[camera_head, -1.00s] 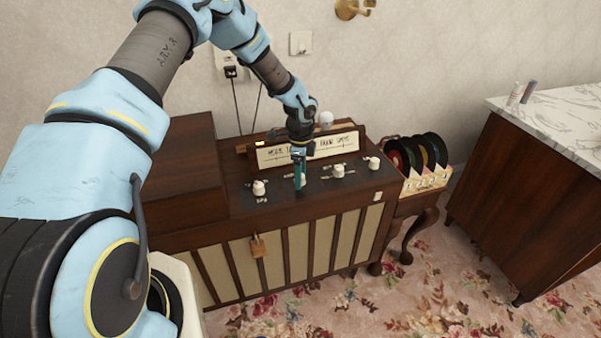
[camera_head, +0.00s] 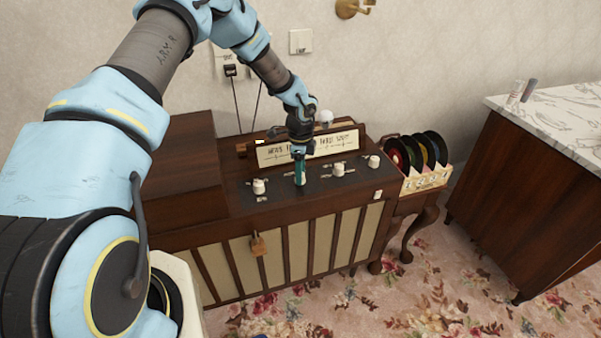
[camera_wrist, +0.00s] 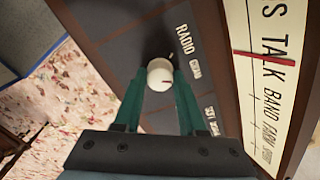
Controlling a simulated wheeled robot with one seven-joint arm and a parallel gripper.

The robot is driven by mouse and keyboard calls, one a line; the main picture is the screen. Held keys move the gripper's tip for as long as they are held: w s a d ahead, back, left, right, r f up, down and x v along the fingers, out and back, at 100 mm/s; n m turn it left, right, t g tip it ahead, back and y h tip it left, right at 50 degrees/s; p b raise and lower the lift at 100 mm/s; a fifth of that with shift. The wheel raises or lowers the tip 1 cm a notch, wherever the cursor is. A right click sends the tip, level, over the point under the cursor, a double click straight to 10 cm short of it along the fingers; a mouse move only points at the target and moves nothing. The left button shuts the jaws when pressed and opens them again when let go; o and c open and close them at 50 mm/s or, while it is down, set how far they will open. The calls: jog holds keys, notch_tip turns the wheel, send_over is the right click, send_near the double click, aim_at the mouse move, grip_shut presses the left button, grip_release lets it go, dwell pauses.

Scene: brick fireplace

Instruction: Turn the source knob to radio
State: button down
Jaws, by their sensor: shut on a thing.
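The radio cabinet (camera_head: 205,235) is dark wood with a sloped black control panel (camera_head: 325,184) and a row of white knobs. My gripper (camera_head: 300,178) points down at the second knob from the left and hides it in the head view. In the wrist view, the white round knob (camera_wrist: 160,75) sits between the teal fingertips of my gripper (camera_wrist: 159,80), which are shut on it. A RADIO label (camera_wrist: 184,40) is printed on the panel up and right of the knob. Smaller labels beside it are hard to read.
Other knobs stand close by at left (camera_head: 259,186) and right (camera_head: 338,169). A lettered dial strip (camera_head: 320,146) rises behind the panel. A record rack (camera_head: 428,178) and a marble-topped cabinet (camera_head: 555,115) stand right.

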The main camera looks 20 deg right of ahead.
jog(key=shift+n+b, duration=0.3)
jog(key=n+b, duration=0.3)
jog(key=n, duration=0.1)
jog(key=shift+f+n, duration=0.15)
jog(key=shift+n, duration=0.15)
jog(key=n+b, duration=0.1)
jog(key=n, duration=0.2)
jog(key=shift+n+b, duration=0.3)
jog(key=shift+w+n+b, duration=0.1)
jog(key=shift+n+b, duration=0.45)
jog(key=shift+n, duration=0.95)
jog(key=shift+c, duration=2.4)
grip_release()
